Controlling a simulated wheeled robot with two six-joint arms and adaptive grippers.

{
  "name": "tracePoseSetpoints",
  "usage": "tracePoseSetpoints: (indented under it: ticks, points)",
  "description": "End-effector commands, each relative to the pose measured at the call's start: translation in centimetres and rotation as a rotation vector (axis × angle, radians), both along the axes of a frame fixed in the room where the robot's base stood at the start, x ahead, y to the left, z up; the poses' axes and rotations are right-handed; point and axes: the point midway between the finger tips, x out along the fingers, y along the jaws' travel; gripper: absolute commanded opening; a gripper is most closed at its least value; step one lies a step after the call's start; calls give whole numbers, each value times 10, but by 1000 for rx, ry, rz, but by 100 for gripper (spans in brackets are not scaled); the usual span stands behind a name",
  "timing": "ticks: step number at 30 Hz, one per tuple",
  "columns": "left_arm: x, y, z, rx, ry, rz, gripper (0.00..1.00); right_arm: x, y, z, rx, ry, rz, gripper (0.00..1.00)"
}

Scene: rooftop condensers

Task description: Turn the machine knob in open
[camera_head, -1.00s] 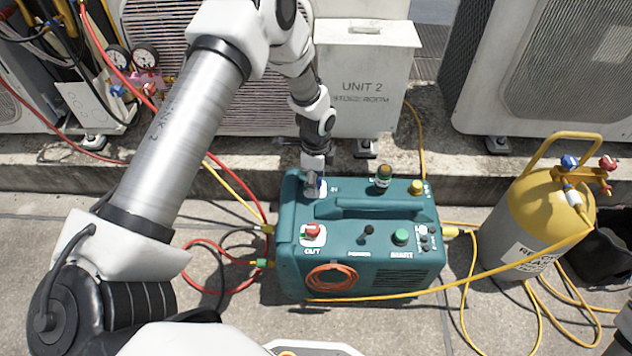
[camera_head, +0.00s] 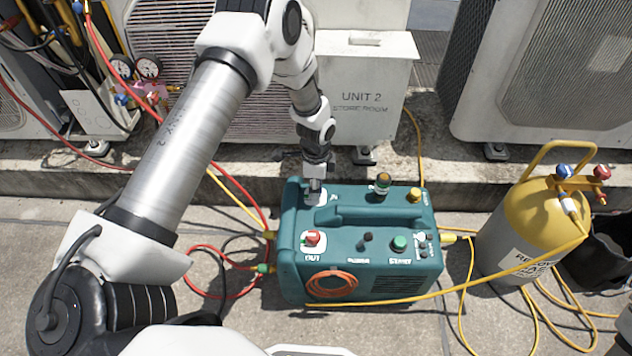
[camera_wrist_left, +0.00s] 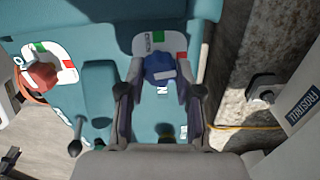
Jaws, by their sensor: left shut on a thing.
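The teal machine (camera_head: 362,283) stands on the ground with its controls on top. My left gripper (camera_head: 315,192) reaches down onto its far left corner, over the IN plate. In the left wrist view, the blue IN knob (camera_wrist_left: 158,66) sits between the fingers of my left gripper (camera_wrist_left: 159,90), which is shut on it. The knob's white mark lies nearly level, towards the red side. Its white plate (camera_wrist_left: 143,45) has a green patch at the top and red at the right. In the head view the gripper hides the knob. My right gripper is out of view.
The red OUT knob (camera_head: 313,238) is close in front, with black and green controls to its right. A yellow cylinder (camera_head: 520,235) stands at the right. Hoses cross the ground. The UNIT 2 box (camera_head: 362,110) and a concrete kerb lie behind.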

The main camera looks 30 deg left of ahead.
Motion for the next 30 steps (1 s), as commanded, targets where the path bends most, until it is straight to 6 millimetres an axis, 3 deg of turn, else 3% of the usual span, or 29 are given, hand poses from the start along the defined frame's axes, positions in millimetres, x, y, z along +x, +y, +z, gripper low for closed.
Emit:
tracePoseSetpoints:
  ticks: [1,9,30]
  points:
    - [-1,0,5,0,2,30,0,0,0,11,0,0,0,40]
    - [0,0,6,0,1,269,0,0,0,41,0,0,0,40]
    - [1,1,4,0,0,934,0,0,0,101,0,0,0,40]
